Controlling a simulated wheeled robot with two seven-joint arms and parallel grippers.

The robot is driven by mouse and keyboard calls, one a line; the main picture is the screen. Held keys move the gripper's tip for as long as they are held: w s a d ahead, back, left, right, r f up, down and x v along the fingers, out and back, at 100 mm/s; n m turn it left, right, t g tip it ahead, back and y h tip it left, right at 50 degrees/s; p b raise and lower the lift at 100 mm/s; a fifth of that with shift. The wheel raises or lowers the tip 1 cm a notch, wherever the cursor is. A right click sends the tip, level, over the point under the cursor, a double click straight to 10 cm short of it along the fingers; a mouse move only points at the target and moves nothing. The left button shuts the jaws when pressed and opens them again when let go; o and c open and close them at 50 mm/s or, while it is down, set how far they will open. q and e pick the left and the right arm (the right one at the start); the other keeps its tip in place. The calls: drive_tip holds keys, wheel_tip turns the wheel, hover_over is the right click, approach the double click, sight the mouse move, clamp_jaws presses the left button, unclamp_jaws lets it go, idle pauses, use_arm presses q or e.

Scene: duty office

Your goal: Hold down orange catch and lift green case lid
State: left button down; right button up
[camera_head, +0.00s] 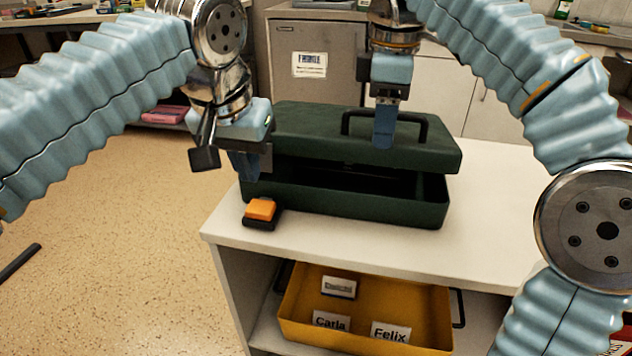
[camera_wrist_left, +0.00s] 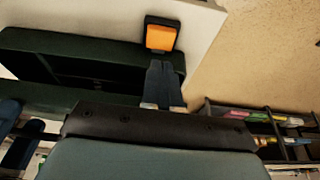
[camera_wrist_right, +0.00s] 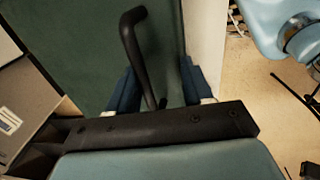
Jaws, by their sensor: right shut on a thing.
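The green case (camera_head: 340,201) stands on the white cabinet top. Its lid (camera_head: 310,125) is raised a little, with a dark gap above the base. The orange catch (camera_head: 262,208) sits in a black block at the case's front left corner; it also shows in the left wrist view (camera_wrist_left: 160,38). My left gripper (camera_head: 245,166) is shut and empty, its fingertips close to the catch but seemingly apart from it. My right gripper (camera_head: 384,133) is shut on the black lid handle (camera_head: 415,119), which lies between its fingers in the right wrist view (camera_wrist_right: 138,50).
A yellow bin (camera_head: 365,342) with name labels sits on the shelf below the top. The white top (camera_head: 510,195) is clear right of the case. A grey cabinet (camera_head: 345,55) with a paper label stands behind. Floor (camera_head: 110,260) is open at left.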

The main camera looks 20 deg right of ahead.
use_arm(q)
drive_tip(key=shift+s+a, duration=0.1)
drive_tip(key=s+a, duration=0.4)
drive_tip(key=s, duration=0.2)
drive_tip(key=shift+s, duration=0.35)
drive_tip(key=shift+r, duration=0.1)
idle(0.4)
